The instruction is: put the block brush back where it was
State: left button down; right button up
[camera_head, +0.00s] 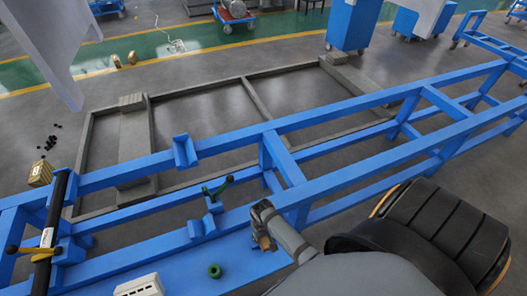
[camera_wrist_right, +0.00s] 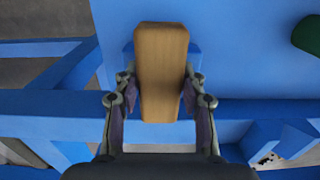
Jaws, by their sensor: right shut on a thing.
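The block brush, seen as a plain wooden block (camera_wrist_right: 161,70), is between the fingers of my right gripper (camera_wrist_right: 160,100) in the right wrist view. The fingers are shut on its two sides. In the head view my right gripper (camera_head: 264,238) is over the blue frame near the middle, with the brown block partly hidden by the fingers. Blue surface lies behind the block in the wrist view; I cannot tell whether the block touches it. Any bristles are hidden. My left gripper is not in view.
The long blue frame (camera_head: 330,112) crosses the view. A green ring (camera_head: 215,271) and a white box (camera_head: 139,287) lie on its near blue shelf. A black bar (camera_head: 55,205) crosses the frame's left end, beside a tan block (camera_head: 41,173).

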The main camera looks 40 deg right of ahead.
jog(key=shift+a+r, duration=0.1)
jog(key=shift+r, duration=0.05)
jog(key=shift+s, duration=0.1)
jog(key=o, duration=1.2)
jog(key=shift+f, duration=0.2)
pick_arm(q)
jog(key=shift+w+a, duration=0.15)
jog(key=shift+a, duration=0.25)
pick_arm(e)
jog(key=shift+r, duration=0.25)
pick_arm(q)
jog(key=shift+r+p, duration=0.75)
pick_arm(e)
notch_tip(320, 180, up, 12)
